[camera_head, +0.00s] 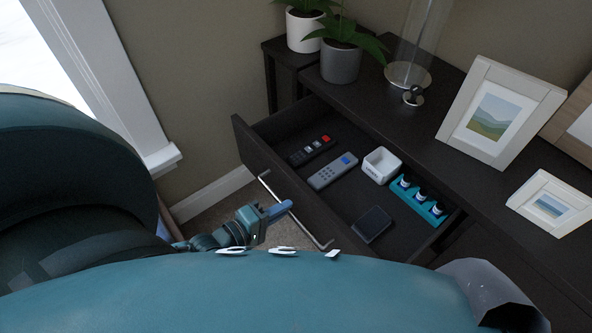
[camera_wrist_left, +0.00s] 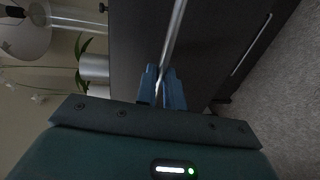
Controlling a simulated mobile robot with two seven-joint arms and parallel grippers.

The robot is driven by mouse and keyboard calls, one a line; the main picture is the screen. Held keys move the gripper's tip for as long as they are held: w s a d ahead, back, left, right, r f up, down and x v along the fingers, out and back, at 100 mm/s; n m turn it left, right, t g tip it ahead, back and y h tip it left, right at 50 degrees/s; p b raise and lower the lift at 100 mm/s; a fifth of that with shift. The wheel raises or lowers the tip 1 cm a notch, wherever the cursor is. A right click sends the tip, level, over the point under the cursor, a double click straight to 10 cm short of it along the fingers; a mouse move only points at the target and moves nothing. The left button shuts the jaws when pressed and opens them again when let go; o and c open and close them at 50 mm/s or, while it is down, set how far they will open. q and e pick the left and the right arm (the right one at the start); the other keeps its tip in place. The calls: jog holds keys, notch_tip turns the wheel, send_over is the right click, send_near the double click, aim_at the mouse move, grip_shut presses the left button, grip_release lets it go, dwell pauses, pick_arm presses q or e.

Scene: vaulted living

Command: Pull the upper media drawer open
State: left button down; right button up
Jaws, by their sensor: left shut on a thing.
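The upper media drawer (camera_head: 252,152) of the dark cabinet is pulled well out, its inside showing in the head view. A slim metal bar handle (camera_head: 302,219) runs along its front. My left gripper (camera_head: 278,211) is at the middle of this handle. In the left wrist view the blue fingers (camera_wrist_left: 162,88) are closed around the bar (camera_wrist_left: 174,38), in front of the dark drawer front. My right gripper is not in view.
Picture frames (camera_head: 499,112) and a grey plant pot (camera_head: 340,62) stand on the cabinet top.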

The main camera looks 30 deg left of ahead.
pick_arm(q)
jog(key=shift+s+a, duration=0.25)
jog(key=shift+s, duration=0.35)
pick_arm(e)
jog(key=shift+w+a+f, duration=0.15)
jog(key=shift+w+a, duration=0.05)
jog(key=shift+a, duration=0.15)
pick_arm(q)
jog(key=c, duration=1.5)
grip_release()
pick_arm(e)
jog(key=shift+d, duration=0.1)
pick_arm(q)
jog(key=p+v, duration=0.1)
jog(key=v, duration=1.2)
jog(key=shift+s+p, duration=0.15)
jog(key=shift+p, duration=0.25)
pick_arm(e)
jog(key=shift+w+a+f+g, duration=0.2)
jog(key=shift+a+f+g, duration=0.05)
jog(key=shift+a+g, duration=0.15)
